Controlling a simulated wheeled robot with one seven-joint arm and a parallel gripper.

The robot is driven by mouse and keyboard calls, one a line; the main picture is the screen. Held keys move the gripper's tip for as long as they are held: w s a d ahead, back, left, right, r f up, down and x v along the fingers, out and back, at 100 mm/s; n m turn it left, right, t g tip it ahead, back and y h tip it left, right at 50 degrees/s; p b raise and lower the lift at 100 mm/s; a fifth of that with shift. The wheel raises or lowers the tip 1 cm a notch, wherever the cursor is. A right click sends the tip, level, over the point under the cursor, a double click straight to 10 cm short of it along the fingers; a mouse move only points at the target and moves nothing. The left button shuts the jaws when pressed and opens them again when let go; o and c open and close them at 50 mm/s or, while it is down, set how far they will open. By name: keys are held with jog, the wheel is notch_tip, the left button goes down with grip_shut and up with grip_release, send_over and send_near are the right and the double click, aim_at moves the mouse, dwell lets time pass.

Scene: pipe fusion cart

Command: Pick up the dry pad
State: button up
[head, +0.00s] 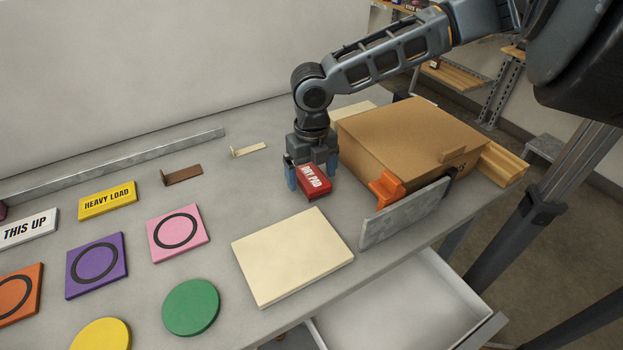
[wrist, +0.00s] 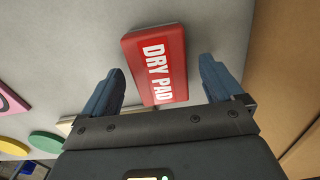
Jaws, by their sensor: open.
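The dry pad (head: 314,182) is a small red block with white "DRY PAD" lettering. It is on the grey table beneath my gripper (head: 305,180), left of the cardboard box. In the wrist view the dry pad (wrist: 157,65) lies between and ahead of the two blue fingers of my gripper (wrist: 163,85). The fingers are spread, with a gap on each side of the pad. Part of the pad is hidden by a finger in the head view.
A cardboard box (head: 405,140) stands close right, with an orange clamp (head: 385,188) and a grey plate (head: 404,213) in front. A cream board (head: 291,256) lies nearer. Coloured tiles and signs, such as the yellow "HEAVY LOAD" (head: 107,201), lie left. An open drawer (head: 400,305) is below.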

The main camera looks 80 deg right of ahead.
aim_at(312, 177)
jog(key=shift+f, duration=0.7)
jog(key=shift+c, duration=0.3)
jog(key=c, duration=1)
notch_tip(312, 177, up, 10)
jog(key=shift+r+b, duration=0.1)
jog(key=shift+b, duration=0.25)
